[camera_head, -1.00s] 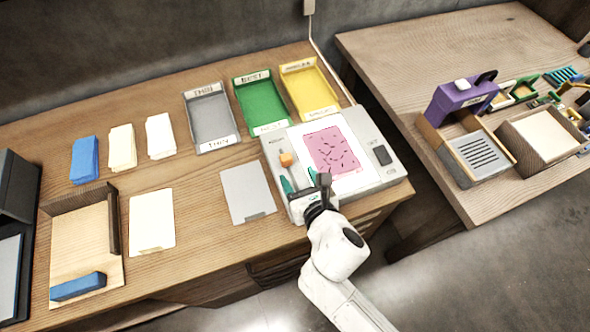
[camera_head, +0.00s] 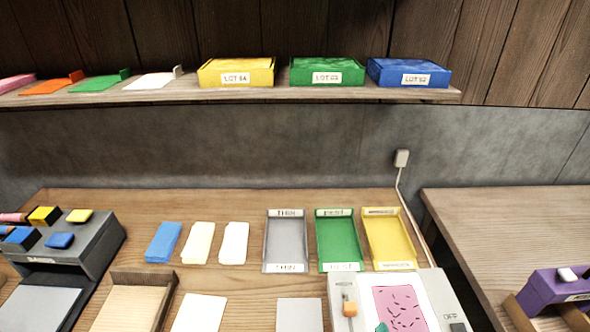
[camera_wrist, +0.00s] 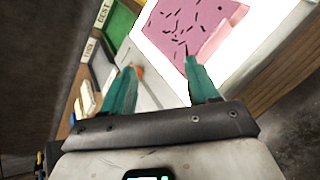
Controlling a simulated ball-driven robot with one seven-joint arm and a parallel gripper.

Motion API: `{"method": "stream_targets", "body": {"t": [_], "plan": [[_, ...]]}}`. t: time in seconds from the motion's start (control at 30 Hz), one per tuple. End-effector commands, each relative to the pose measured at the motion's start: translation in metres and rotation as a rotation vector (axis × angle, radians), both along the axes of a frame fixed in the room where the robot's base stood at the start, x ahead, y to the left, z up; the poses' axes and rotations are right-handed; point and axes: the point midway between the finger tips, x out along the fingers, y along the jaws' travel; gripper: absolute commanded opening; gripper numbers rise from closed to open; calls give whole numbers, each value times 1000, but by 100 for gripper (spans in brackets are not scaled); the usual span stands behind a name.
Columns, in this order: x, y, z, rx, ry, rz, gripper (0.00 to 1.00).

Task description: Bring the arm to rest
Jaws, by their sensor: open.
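My gripper (camera_wrist: 160,72) shows in the wrist view with its two teal fingers spread apart and nothing between them. It is over the light box (camera_head: 341,287), near the pink sheet with dark marks (camera_head: 400,306). The sheet also shows in the wrist view (camera_wrist: 195,30), just beyond the fingertips. In the head view only a small teal tip shows at the bottom edge, over the light box; the rest of my arm is out of that picture.
Grey (camera_head: 286,240), green (camera_head: 338,240) and yellow (camera_head: 388,240) trays stand behind the light box. Blue, cream and white stacks lie to their left. A purple device (camera_head: 548,290) is on the right table. A shelf (camera_head: 150,93) with boxes runs above.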

Motion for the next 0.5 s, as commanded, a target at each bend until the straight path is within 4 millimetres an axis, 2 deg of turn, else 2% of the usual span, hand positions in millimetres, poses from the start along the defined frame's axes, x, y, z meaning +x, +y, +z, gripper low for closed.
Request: {"method": "stream_targets", "body": {"t": [0.2, 0.5], "plan": [[-22, -36, 0, 483, 42, -407, 60], [-66, -61, 2, 1138, 83, -1042, 60]]}}
